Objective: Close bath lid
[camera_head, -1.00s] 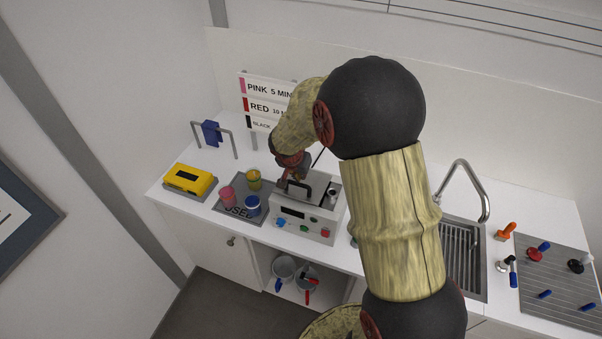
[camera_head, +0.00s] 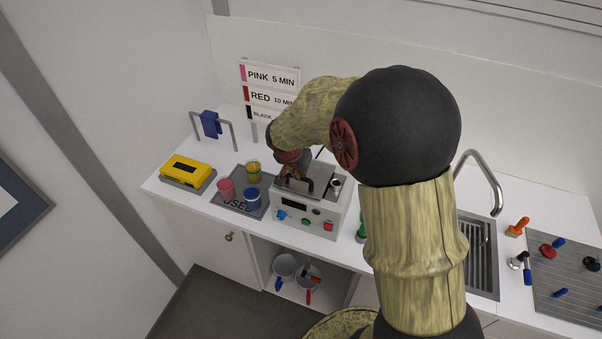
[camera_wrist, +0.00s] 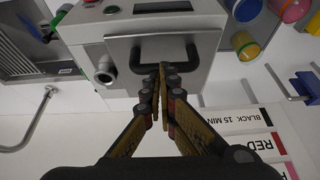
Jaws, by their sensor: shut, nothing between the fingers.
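The bath is a pale box (camera_head: 297,218) with a dark display and coloured knobs on its front; its body also shows in the wrist view (camera_wrist: 90,40). Its grey lid (camera_head: 322,178) lies over the top and looks about flat; whether it is fully seated I cannot tell. The lid carries a black bar handle (camera_head: 307,184), seen close up in the wrist view (camera_wrist: 191,55). My gripper (camera_wrist: 162,66) is shut and empty, its fingertips at the wall side of the handle, close over the lid. Contact is not clear. In the head view my gripper (camera_head: 290,172) is partly hidden.
Pink (camera_head: 226,190), yellow (camera_head: 254,172) and blue (camera_head: 252,199) jars stand on a dark mat left of the bath. A yellow box (camera_head: 187,170) is farther left. A metal stub (camera_wrist: 104,72) stands beside the lid. A sink (camera_head: 480,250) and faucet lie to the right.

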